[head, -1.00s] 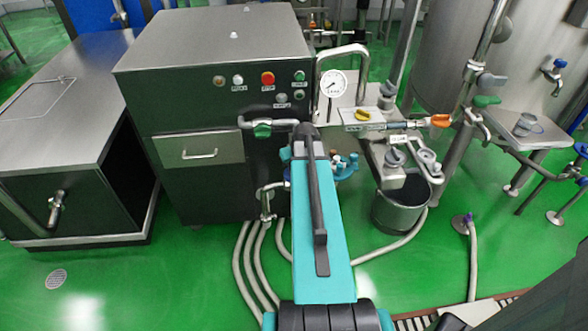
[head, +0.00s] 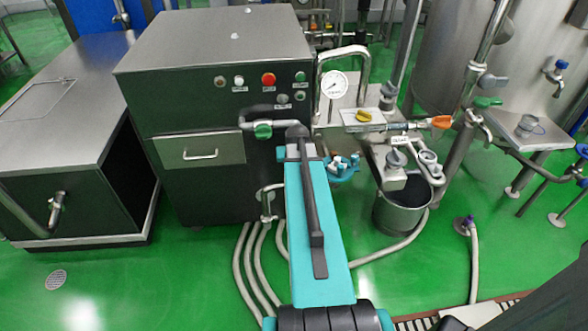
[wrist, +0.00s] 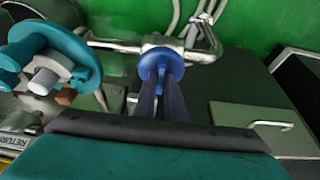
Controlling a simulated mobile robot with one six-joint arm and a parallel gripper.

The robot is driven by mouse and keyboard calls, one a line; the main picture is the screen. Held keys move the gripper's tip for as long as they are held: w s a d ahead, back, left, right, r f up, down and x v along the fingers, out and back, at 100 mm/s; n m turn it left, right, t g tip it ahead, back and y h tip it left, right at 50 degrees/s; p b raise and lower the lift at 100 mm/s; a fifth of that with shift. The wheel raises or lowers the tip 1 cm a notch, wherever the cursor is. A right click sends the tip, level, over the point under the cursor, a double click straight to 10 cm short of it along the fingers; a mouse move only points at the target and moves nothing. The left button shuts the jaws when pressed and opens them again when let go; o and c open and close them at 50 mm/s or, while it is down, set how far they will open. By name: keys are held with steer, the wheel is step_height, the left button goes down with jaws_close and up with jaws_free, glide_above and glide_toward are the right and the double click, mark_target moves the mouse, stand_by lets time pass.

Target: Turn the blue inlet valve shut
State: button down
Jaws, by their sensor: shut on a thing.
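The blue inlet valve (wrist: 161,62) shows in the wrist view as a round blue hub on a metal pipe, near the upper middle. My gripper (wrist: 161,88) has its two dark fingers on the blue part and is shut on it. The fingers cover part of the handle, so its exact angle is hard to tell. In the head view my own arm hides the gripper and the blue valve.
A dark cabinet (head: 215,100) with a drawer stands behind. A steel bucket (head: 402,208) and an orange-handled valve (head: 441,122) are to the right. Hoses lie on the green floor.

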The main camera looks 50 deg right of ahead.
steer(key=c, duration=1.8)
jaws_free()
steer(key=shift+r, duration=0.1)
steer(key=shift+b+v, duration=0.85)
steer(key=shift+v, duration=5.95)
steer(key=shift+w, duration=0.1)
